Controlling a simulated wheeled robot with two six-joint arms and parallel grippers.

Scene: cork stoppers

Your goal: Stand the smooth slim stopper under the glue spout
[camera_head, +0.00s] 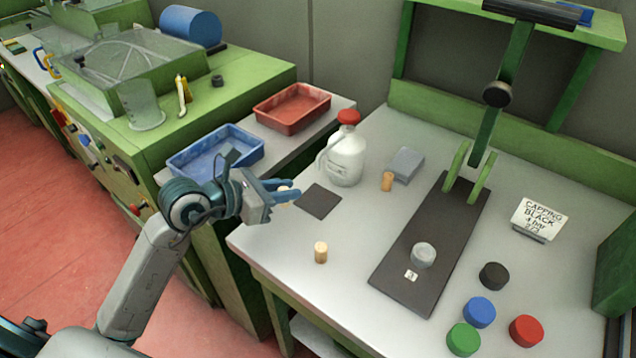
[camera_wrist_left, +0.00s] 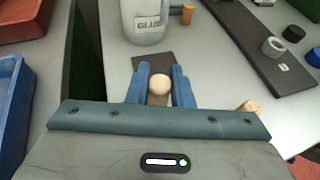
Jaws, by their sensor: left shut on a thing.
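My left gripper (camera_head: 285,193) is shut on a pale cork stopper (camera_head: 284,188), held at the left edge of the work table. In the left wrist view the stopper's rounded top (camera_wrist_left: 160,85) sits between the two blue fingers. The white glue bottle (camera_head: 345,158) with a red cap stands beyond it; its label reads GLUE in the wrist view (camera_wrist_left: 146,22). A dark square mat (camera_head: 319,203) lies in front of the bottle. Another stopper (camera_head: 320,253) stands near the front edge, and one (camera_head: 387,181) right of the bottle. I cannot tell which is slimmest. My right gripper is out of view.
A dark board (camera_head: 400,278) with a green lever press (camera_head: 487,140) and a grey cap (camera_head: 424,255) lies to the right. Blue (camera_head: 215,152) and red (camera_head: 292,108) trays stand left. A grey block (camera_head: 406,163) sits behind the far stopper.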

